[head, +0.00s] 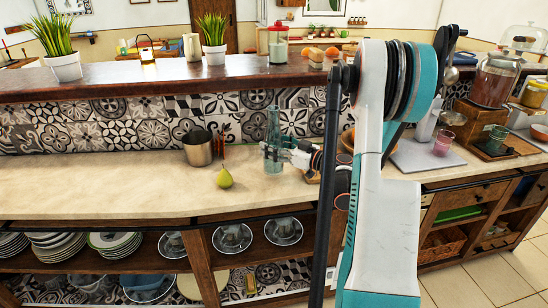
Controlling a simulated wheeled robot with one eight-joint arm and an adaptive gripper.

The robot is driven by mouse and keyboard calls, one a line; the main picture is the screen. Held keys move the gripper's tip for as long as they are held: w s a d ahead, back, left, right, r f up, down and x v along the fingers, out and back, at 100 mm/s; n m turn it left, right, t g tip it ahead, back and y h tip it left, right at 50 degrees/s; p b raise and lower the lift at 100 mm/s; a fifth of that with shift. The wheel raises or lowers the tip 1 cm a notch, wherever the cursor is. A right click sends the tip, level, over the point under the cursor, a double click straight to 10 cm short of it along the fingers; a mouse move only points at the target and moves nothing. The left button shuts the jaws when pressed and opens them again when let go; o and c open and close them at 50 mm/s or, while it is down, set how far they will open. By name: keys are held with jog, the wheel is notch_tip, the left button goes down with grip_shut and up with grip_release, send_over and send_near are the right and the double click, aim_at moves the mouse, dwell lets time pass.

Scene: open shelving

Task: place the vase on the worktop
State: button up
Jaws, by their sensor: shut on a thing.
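The vase (273,127) is a tall, narrow, bluish clear glass piece, upright in the head view near the middle. My gripper (272,153) reaches in from the right and is shut on its lower part. The vase is over the pale worktop (110,190), in front of the patterned tile backsplash. I cannot tell whether its base touches the worktop. My arm hides part of the worktop to the right.
A green pear (224,178) and a metal pot (198,147) stand left of the vase. A wooden bowl (347,138) is partly hidden behind my arm. A raised dark ledge (150,82) runs behind. The worktop's left stretch is clear.

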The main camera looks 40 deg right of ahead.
notch_tip(320, 180, down, 4)
jog(key=shift+r+b, duration=0.15)
jog(key=shift+b, duration=0.5)
jog(key=o, duration=1.4)
jog(key=shift+r, duration=0.1)
jog(key=p+v, duration=0.3)
jog(key=v, duration=0.9)
jog(key=shift+p, duration=0.35)
